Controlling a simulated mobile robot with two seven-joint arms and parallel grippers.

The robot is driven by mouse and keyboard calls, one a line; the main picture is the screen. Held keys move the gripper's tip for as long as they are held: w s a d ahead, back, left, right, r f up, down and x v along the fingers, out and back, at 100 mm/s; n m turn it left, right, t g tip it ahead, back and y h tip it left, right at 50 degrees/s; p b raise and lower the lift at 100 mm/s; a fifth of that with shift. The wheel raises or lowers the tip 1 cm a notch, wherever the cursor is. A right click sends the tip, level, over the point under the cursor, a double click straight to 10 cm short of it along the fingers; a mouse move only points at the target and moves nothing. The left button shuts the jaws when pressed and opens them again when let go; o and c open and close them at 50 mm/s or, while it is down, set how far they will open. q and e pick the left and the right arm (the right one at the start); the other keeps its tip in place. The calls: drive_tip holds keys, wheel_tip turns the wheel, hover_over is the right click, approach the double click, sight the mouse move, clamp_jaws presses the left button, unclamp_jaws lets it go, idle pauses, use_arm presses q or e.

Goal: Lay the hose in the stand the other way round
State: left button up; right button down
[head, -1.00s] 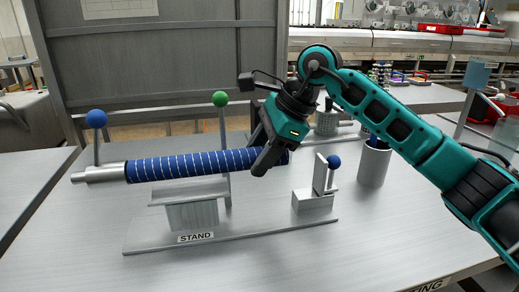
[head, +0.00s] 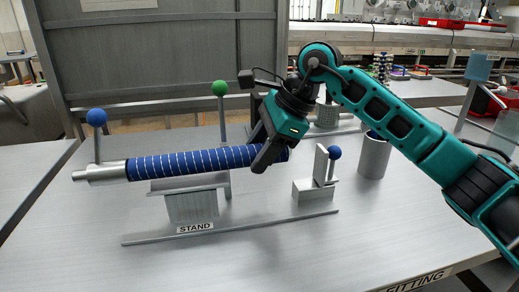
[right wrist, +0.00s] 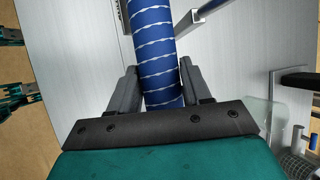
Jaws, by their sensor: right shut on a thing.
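The hose (head: 195,162) is blue with white stripes and has a grey metal end piece (head: 100,172) at the left, with an upright pin topped by a blue ball (head: 96,117). It is held roughly level above the stand (head: 192,205); whether it touches the stand's left support is unclear. My right gripper (head: 265,158) is shut on the hose near its right end. The hose also shows between the fingers in the right wrist view (right wrist: 155,60). The stand has a post with a green ball (head: 220,88) behind the hose and a right block (head: 315,190) with a blue ball. My left gripper is not seen in the head view.
A grey cup (head: 373,157) stands right of the stand. A grey upright panel (head: 165,60) rises behind the table. Coloured parts and red bins sit far back right. The table front (head: 270,255) is clear.

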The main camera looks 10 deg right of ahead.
drive_tip(key=shift+f+b, duration=0.45)
drive_tip(key=shift+f, duration=0.15)
drive_tip(key=shift+f+b, duration=0.4)
drive_tip(key=shift+f, duration=0.15)
idle(0.4)
drive_tip(key=c, duration=0.9)
unclamp_jaws()
drive_tip(key=shift+o, duration=0.2)
drive_tip(key=shift+o, duration=0.6)
drive_tip(key=shift+o, duration=0.3)
